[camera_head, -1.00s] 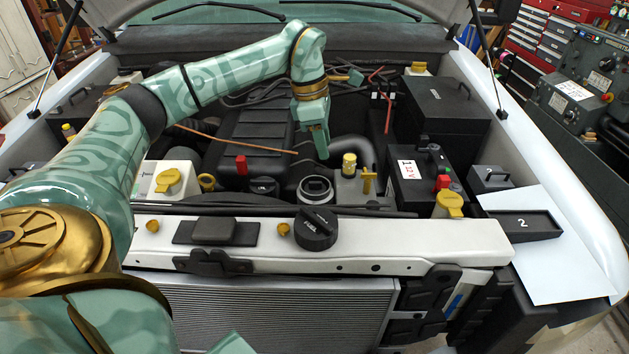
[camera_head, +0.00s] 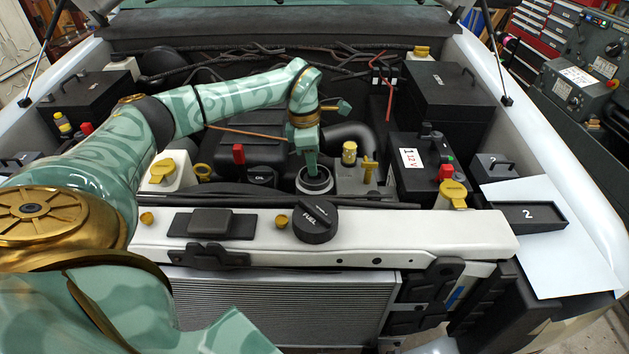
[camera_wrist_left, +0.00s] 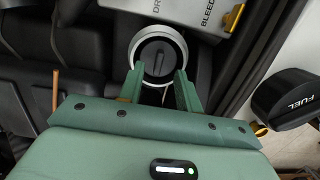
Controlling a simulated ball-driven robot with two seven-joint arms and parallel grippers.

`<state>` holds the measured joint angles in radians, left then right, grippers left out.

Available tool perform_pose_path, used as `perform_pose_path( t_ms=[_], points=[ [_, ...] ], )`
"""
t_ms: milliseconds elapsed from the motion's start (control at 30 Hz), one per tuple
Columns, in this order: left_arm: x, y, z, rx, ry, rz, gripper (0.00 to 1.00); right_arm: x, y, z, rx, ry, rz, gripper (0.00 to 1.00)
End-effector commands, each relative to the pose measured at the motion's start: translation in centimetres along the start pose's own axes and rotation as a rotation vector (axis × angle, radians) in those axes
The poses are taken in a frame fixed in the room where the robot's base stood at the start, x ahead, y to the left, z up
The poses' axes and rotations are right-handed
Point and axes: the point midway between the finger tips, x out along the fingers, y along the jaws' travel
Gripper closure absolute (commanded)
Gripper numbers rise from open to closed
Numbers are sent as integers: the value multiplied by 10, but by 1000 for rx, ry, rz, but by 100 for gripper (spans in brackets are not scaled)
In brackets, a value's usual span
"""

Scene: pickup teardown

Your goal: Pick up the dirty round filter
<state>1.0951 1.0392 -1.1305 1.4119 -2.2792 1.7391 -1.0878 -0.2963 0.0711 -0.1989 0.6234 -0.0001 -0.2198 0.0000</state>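The round filter (camera_wrist_left: 158,50) is a dark disc with a raised bar across its top, seen in the left wrist view. It sits inside a pale metal ring-shaped housing (camera_wrist_left: 179,44), which also shows in the head view (camera_head: 314,188). My left gripper (camera_head: 312,170) points down right above the housing. In the left wrist view its two fingers (camera_wrist_left: 160,72) are apart with nothing between them, at the near side of the filter. I cannot tell whether they touch it. In the head view the gripper hides most of the filter. My right gripper is not in view.
A yellow-capped reservoir (camera_head: 350,175) stands close right of the housing, and the black oil cap (camera_head: 262,176) is to its left. The fuel cap (camera_head: 316,222) lies on the white front crossbar (camera_head: 450,230).

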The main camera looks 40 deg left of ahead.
Motion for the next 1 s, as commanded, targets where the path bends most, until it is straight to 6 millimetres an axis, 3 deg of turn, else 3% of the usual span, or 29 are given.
perform_pose_path(
  t_ms=[200, 433, 567, 867, 1000],
  points=[
    [28, 0, 0, 0, 1, -1, 65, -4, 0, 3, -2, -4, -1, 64],
    [29, 0, 0, 0, 0, 0, 65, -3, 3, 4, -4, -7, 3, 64],
    [29, 0, 0, 0, 0, 0, 100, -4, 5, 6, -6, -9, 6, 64],
    [28, 1, 0, 0, 0, 1, 100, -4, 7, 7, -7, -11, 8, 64],
    [16, 2, 2, 1, -2, 4, 100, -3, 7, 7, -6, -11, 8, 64]
  ],
)
